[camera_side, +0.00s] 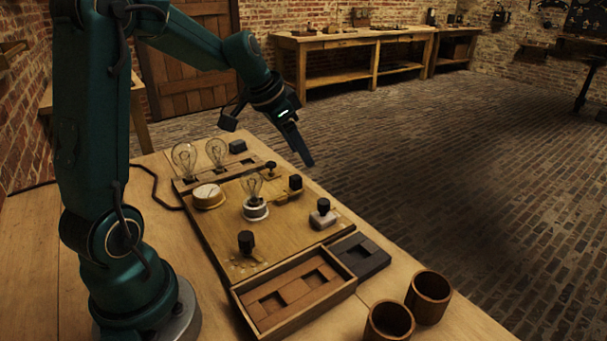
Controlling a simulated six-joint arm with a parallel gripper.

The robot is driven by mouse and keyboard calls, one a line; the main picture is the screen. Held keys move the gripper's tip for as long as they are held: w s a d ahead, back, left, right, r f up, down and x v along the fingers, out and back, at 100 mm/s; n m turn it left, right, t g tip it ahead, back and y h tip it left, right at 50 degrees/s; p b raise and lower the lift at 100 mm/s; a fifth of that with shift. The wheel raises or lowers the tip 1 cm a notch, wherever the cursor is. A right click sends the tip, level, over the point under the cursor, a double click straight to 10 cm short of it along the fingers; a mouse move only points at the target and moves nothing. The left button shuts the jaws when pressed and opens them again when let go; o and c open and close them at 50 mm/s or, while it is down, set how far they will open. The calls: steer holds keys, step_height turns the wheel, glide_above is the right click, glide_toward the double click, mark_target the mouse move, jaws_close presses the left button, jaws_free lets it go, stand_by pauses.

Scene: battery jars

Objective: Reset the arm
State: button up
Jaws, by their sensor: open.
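My gripper (303,153) hangs in the air above the far right edge of the table, with nothing seen between its fingers. It is open, though from this side the fingers overlap and the gap hardly shows. Below and left of it is a wooden board (225,232) carrying a bulb (252,186) on a white round base, a round dial (208,195) and several black-topped parts, such as a black knob (246,242) near the front. My gripper is apart from all of these.
Two jars (428,297) (388,321) stand at the front right edge. A wooden tray (240,303) with brown blocks and a dark slab (359,255) lie in front of the board.

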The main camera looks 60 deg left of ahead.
steer(key=s+d+r+m+t, duration=0.1)
steer(key=s+d+r, duration=0.2)
steer(key=d, duration=0.3)
steer(key=s+d+r+m, duration=0.1)
steer(key=s+d+r, duration=0.25)
steer(key=d, duration=0.25)
steer(key=s+d+f+n, duration=0.2)
steer(key=s+f+n, duration=0.1)
steer(key=s, duration=0.8)
steer(key=shift+s+f+n+g, duration=0.15)
steer(key=shift+f+n+g, duration=0.2)
steer(key=shift+f, duration=0.35)
